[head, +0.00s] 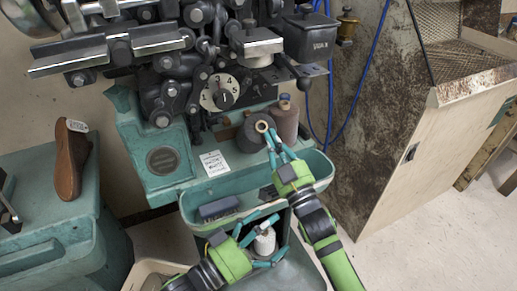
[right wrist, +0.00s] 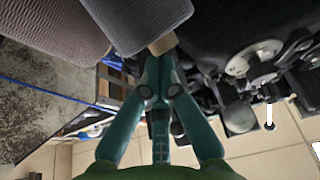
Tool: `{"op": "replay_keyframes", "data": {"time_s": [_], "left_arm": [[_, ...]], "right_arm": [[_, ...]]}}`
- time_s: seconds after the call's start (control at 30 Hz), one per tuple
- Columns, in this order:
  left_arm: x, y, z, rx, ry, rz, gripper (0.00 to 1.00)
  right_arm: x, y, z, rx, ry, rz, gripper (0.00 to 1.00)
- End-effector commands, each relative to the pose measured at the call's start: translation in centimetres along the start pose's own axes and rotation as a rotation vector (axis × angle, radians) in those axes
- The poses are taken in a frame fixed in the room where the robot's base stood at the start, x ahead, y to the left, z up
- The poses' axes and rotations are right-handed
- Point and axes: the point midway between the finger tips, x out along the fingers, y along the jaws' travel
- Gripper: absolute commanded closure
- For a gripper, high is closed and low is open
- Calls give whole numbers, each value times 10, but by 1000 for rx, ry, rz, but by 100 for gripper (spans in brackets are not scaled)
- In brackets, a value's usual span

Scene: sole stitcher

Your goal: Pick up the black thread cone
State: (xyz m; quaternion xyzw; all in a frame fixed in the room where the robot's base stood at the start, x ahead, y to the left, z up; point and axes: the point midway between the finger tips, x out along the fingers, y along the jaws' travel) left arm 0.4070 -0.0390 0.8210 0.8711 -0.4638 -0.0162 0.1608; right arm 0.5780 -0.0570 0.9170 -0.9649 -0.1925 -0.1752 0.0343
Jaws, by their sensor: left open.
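The black thread cone (head: 249,135) shows dark grey with a tan core end. It is tilted, that end towards my right gripper (head: 270,132), beside a brown thread cone (head: 287,122) at the machine. In the right wrist view the cone (right wrist: 138,18) hangs over the fingertips (right wrist: 160,62), which close together at its tan core end; the exact contact is partly hidden. My left gripper (head: 264,236) is open, its fingers on either side of a white thread cone (head: 265,243) low at the front. Whether they touch it, I cannot tell.
A teal tray (head: 190,208) runs along the machine's front and holds a dark block (head: 219,208). A paper label (head: 214,163) is on the machine. A brown shoe form (head: 70,162) stands at left. A rusty-sided cabinet (head: 385,125) is close on the right.

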Motion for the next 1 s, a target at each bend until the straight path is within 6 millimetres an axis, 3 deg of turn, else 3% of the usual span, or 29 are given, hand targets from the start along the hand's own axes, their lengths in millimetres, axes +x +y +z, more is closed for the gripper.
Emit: {"op": "replay_keyframes", "data": {"time_s": [0.03,0.2,0.43,0.7,1.0], "left_arm": [[4,4,-20,67,37,39,0],[17,13,-75,310,108,120,0],[38,-33,-97,545,-44,-43,0],[44,-90,-137,789,-225,-292,0],[70,-81,-144,750,-333,-567,0]], "right_arm": [[-2,0,8,1,-22,3,100],[-2,0,8,1,-22,3,100],[-2,0,8,1,-22,3,100],[-2,0,8,1,-22,3,100],[-2,0,8,1,-22,3,100]]}}
